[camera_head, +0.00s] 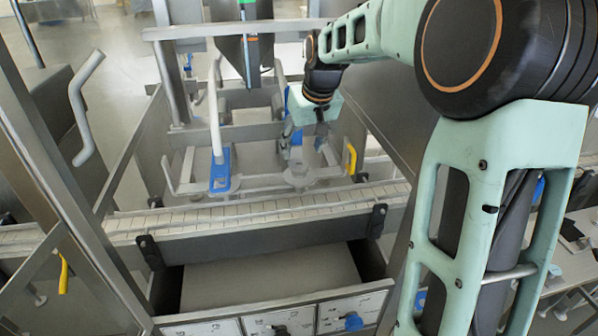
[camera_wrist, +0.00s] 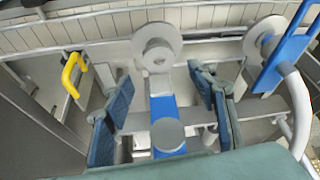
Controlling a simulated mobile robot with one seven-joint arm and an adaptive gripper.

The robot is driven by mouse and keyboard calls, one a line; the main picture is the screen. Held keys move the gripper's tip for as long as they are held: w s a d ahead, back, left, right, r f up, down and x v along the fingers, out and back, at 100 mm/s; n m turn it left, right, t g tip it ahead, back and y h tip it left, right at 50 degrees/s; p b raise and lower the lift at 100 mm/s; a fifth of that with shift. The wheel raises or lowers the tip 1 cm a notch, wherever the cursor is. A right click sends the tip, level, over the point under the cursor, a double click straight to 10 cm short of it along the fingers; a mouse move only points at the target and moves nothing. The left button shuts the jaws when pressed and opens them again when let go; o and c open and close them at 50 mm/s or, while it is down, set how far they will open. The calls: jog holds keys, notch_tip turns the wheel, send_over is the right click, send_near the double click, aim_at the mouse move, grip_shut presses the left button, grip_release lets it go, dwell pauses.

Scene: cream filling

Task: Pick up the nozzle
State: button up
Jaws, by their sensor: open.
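My gripper (camera_head: 305,150) is open and points down over the filling frame behind the conveyor. In the wrist view its two blue-grey fingers (camera_wrist: 162,88) stand apart on either side of a piece with a blue plate and a pale round end (camera_wrist: 168,135). This piece looks like the nozzle; a gap shows between it and each finger. A pale flanged disc (camera_wrist: 157,45) lies just beyond the fingertips, and shows below my gripper in the head view (camera_head: 299,175). A similar blue plate (camera_head: 220,170) with an upright white pipe (camera_head: 214,110) stands to the left. My gripper partly hides the nozzle in the head view.
A slatted conveyor (camera_head: 250,208) runs across in front of the frame. A yellow handle (camera_head: 351,158) stands close right of my gripper; it also shows in the wrist view (camera_wrist: 72,75). The white pipe (camera_wrist: 300,110) bends past at the right there. Metal bars surround the space.

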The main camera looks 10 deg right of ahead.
aim_at(299, 165)
jog(key=shift+x, duration=1.15)
jog(key=x, duration=0.3)
jog(key=p+x, duration=0.1)
jog(key=x, duration=0.1)
jog(key=shift+s+f, duration=0.15)
jog(key=shift+f, duration=0.25)
jog(key=shift+r, duration=0.1)
jog(key=c, duration=1.3)
